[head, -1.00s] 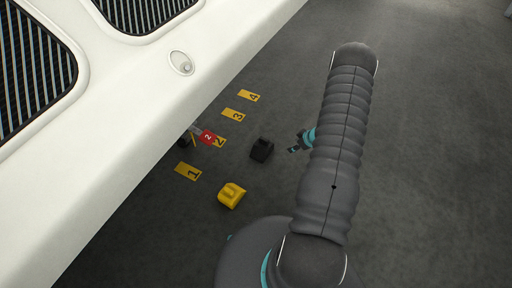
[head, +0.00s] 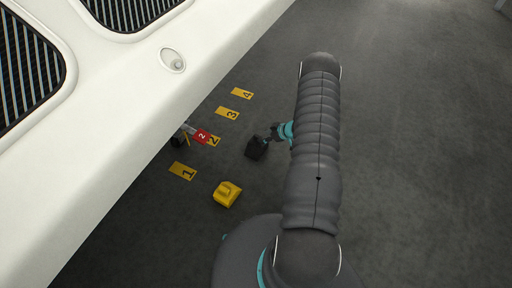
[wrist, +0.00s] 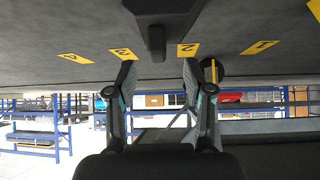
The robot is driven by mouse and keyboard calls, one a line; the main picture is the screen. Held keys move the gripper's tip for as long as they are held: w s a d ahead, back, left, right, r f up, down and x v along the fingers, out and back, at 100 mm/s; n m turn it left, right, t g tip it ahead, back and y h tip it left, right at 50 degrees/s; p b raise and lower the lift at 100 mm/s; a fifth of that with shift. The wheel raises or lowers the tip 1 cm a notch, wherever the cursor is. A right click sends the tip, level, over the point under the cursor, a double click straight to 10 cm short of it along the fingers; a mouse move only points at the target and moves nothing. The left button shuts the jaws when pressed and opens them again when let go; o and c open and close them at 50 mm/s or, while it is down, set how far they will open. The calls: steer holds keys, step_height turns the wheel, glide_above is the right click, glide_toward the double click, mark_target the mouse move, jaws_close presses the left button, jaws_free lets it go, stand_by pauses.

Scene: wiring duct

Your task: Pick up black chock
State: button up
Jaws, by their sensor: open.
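The black chock (head: 256,150) is on the dark floor in the head view, right of the floor marker numbered 2. My gripper (head: 273,132) is just above and right of it in that view, overlapping its upper edge. In the wrist view, which looks upside down, the chock (wrist: 165,8) is at the top centre with its narrow ridge pointing down. My gripper (wrist: 158,76) is open there, with its two fingers apart and nothing between the tips. The chock is beyond the tips, and I cannot tell whether they touch it.
A yellow chock (head: 227,194) sits on the floor below the black one. Yellow markers 1 (head: 182,171), 3 (head: 227,113) and 4 (head: 242,93) lie along the white body (head: 120,110). Blue shelving (wrist: 50,135) stands far behind.

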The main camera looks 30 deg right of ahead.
mark_target(259, 137)
steer(key=shift+x, duration=2.7)
steer(key=shift+w+r, duration=0.1)
steer(key=shift+w, duration=0.05)
jaws_close()
